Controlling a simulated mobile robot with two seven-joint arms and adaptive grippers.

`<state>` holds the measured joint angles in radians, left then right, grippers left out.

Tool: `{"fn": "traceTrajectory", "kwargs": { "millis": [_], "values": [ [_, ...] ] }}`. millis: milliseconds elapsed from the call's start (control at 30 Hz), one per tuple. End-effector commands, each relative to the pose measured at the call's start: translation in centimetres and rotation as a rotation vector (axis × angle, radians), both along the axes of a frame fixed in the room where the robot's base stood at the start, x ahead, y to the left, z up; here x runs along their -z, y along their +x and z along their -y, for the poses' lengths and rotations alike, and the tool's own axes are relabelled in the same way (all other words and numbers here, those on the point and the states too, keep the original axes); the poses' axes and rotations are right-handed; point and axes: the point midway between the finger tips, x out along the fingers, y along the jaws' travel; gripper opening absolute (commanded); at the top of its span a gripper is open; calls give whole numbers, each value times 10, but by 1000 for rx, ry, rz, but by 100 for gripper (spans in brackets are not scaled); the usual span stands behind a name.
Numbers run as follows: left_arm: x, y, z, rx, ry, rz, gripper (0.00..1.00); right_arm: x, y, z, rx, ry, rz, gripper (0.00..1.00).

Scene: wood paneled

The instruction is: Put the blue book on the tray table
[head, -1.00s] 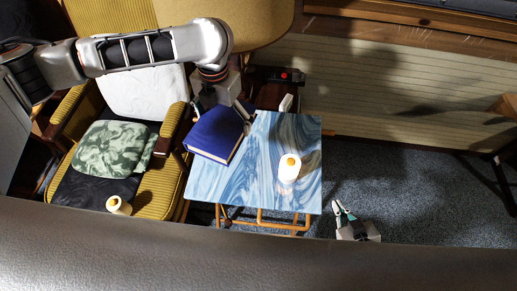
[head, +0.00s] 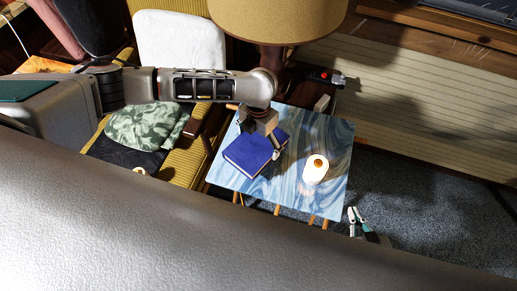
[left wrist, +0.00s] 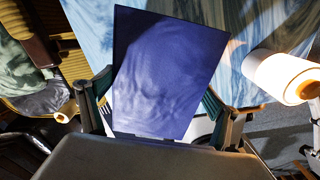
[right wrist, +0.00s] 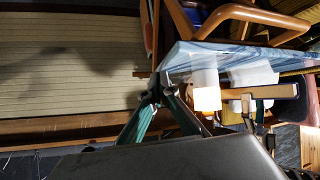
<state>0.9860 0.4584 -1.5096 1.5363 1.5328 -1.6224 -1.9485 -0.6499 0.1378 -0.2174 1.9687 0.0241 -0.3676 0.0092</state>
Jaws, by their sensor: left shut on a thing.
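The blue book (head: 250,155) lies over the left half of the tray table (head: 335,140), which has a blue-and-white marbled top. My left gripper (head: 264,135) is shut on the book, with a finger at each side in the left wrist view, where the cover (left wrist: 170,75) fills the middle. I cannot tell whether the book touches the tabletop. My right gripper (head: 356,217) is beside the table's front right corner, empty, its fingertips together in the right wrist view (right wrist: 157,90).
A yellow armchair (head: 192,165) with cushions is at the left, and a lamp (head: 275,20) stands behind the table. The tabletop's back right is clear.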

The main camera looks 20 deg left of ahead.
Motion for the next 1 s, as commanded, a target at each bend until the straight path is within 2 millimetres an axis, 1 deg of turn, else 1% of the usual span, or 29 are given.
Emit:
{"fn": "traceTrajectory", "kwargs": {
  "millis": [133, 300, 367, 733, 767, 800, 1000],
  "values": [
    [11, 0, 0, -1, 1, -1, 60, 2, 1, 2, 1, -3, 1, 0],
    [36, -1, 0, -1, 2, -1, 60, 7, 0, 3, 1, -5, -1, 0],
    [42, 0, 0, -1, 0, -1, 60, 9, 0, 3, 1, -5, -3, 0],
    [46, 0, 0, 0, 0, 0, 60, 13, -2, 4, 2, -8, -10, 0],
    [45, 0, 0, 0, 1, -1, 98, 13, -2, 4, 2, -7, -9, 0],
    [45, 0, 0, 0, 1, -1, 100, 12, -1, 4, 2, -7, -9, 0],
    [45, 0, 0, 0, 1, -1, 100, 10, 0, 4, 2, -6, -4, 0]
  ]
}}
